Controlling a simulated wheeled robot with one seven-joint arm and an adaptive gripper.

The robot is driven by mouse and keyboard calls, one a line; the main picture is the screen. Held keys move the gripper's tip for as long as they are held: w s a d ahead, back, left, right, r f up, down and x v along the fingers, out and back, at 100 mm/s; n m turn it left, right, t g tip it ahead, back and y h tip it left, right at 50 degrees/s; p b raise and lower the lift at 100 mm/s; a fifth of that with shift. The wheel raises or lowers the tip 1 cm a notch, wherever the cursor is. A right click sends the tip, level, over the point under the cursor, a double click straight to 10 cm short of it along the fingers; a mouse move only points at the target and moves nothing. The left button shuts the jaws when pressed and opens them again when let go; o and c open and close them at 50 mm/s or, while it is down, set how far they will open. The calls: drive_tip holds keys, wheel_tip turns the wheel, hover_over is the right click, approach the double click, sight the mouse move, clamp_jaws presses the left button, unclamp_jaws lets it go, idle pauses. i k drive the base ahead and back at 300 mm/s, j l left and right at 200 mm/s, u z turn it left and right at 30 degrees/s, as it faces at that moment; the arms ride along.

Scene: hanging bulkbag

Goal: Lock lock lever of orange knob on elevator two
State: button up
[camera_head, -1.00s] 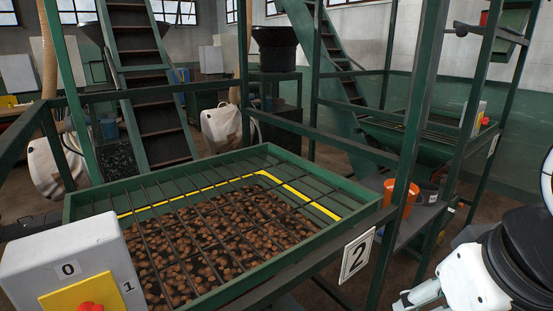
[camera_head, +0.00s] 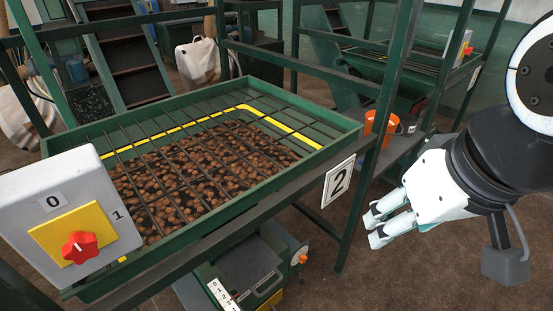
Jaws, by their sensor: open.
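My gripper (camera_head: 374,228) is open and empty at the right. Its white fingers point left. In the picture it is right of and slightly above the orange knob, apart from it.
A grey switch box (camera_head: 60,195) with a red knob (camera_head: 80,246) stands at the left. The green tray (camera_head: 205,107) holds brown produce under a grid. A green post (camera_head: 366,205) stands between my gripper and the knob. An orange bucket (camera_head: 380,122) is behind.

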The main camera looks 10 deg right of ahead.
sight(302, 282)
drive_tip(key=i+l+u, duration=0.15)
drive_tip(key=l, duration=0.3)
drive_tip(key=i+l+u, duration=0.1)
drive_tip(key=l+u, duration=0.25)
drive_tip(key=i+l+u, duration=0.1)
drive_tip(key=u, duration=0.25)
drive_tip(key=l+u, duration=0.3)
drive_tip(key=k+l, duration=1.1)
